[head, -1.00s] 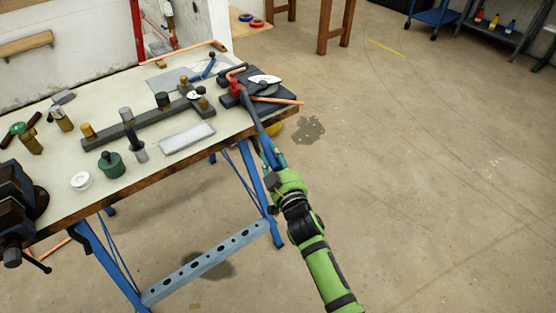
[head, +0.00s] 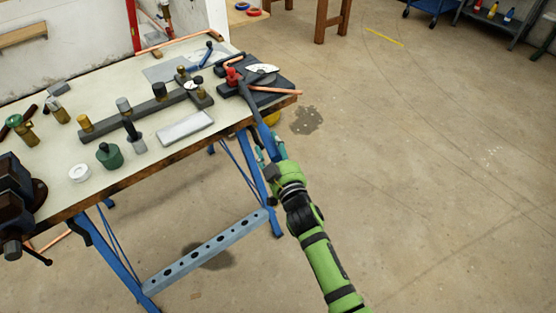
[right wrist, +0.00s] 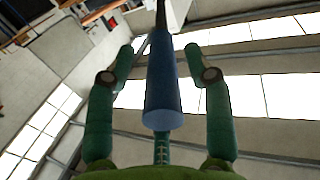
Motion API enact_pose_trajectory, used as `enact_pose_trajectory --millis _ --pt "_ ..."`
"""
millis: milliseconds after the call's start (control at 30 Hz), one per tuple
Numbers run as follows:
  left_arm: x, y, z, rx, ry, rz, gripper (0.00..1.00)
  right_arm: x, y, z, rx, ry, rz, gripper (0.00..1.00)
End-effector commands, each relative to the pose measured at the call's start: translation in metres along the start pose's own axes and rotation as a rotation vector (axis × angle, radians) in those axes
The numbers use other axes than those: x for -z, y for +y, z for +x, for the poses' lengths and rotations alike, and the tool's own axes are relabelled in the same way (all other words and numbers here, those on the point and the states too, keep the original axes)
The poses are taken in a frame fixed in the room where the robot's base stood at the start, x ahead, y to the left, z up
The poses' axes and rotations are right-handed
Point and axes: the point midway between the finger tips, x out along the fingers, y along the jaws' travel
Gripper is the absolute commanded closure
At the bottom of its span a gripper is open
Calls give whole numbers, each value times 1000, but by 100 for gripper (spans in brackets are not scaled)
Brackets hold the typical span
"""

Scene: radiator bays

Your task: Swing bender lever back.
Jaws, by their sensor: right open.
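The pipe bender (head: 264,75) sits at the right end of the bench, with a red part and a pale scale plate on a dark base. Its lever (head: 250,104) sticks out toward me past the bench edge. A copper pipe (head: 275,91) lies in the bender. My right gripper (head: 268,153) is at the lever's free end, which it partly hides. In the right wrist view the lever's blue grip (right wrist: 162,85) lies between the two green fingers of my right gripper (right wrist: 161,65), with gaps at both sides. My left gripper is not in view.
The workbench (head: 60,180) also holds a dark fitting rack (head: 150,108), a green pot (head: 109,156), a white tape roll (head: 79,173) and a vise (head: 18,195). Blue bench legs (head: 250,170) stand close to my right arm. The floor to the right is clear.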

Motion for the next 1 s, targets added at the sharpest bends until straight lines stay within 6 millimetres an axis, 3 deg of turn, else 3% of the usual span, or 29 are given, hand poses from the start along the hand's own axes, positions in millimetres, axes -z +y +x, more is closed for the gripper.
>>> enact_pose_trajectory --millis 500,700,967,1000 --pt "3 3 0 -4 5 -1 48 -2 0 -98 1 -6 0 48" --pt "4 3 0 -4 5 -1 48 -2 0 -114 1 -4 0 48" --pt "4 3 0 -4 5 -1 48 -2 0 -115 1 -4 0 48" --pt "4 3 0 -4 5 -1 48 -2 0 -115 1 -4 0 52"
